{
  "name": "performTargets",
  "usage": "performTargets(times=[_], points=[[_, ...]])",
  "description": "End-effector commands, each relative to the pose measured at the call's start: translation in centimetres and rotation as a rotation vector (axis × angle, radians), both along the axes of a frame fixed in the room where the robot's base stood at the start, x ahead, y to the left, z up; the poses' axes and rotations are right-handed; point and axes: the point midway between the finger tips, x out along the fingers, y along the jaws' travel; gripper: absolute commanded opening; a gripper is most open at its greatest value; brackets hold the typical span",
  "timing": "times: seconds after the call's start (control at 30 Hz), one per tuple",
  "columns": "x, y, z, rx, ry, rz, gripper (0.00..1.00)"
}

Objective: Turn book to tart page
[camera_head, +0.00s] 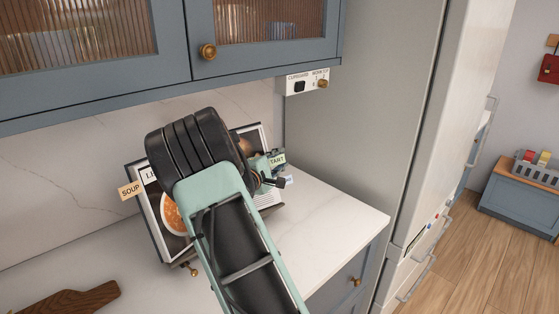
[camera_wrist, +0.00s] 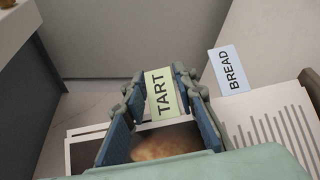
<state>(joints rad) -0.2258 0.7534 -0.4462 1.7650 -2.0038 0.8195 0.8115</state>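The cookbook (camera_head: 155,215) stands open and tilted back on a stand on the counter. Its left page shows a bowl of orange soup (camera_head: 174,214). The green TART tab (camera_head: 277,157) sticks out at its right edge; in the wrist view the tab (camera_wrist: 162,94) shows between my fingertips. My gripper (camera_wrist: 162,98) is open, its two fingers apart on either side of the tab; I cannot tell whether they touch it. In the head view my arm hides much of the book. A pale blue BREAD tab (camera_wrist: 231,70) is just right of my right finger.
The SOUP tab (camera_head: 130,190) sticks out on the book's left. A wooden board (camera_head: 75,301) lies at lower left. Upper cabinets (camera_head: 265,45) hang above, with a switch panel (camera_head: 306,82) below them. A tall grey panel (camera_head: 355,110) bounds the right; the counter (camera_head: 335,215) is clear there.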

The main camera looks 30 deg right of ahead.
Motion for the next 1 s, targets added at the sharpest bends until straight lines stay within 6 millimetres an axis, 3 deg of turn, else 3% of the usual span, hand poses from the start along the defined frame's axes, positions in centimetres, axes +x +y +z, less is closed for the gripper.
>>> performTargets(times=[0.13, 0.47, 0.67, 1.0], points=[[0.0, 0.0, 0.0, 0.0, 0.0, 0.0, 0.07], [-0.9, 0.2, 0.2, -0.012, -0.004, -0.036, 0.07], [-3.2, 0.9, 0.8, -0.047, -0.014, -0.137, 0.07], [-9.0, 3.7, 2.6, -0.143, -0.037, -0.405, 0.07]])
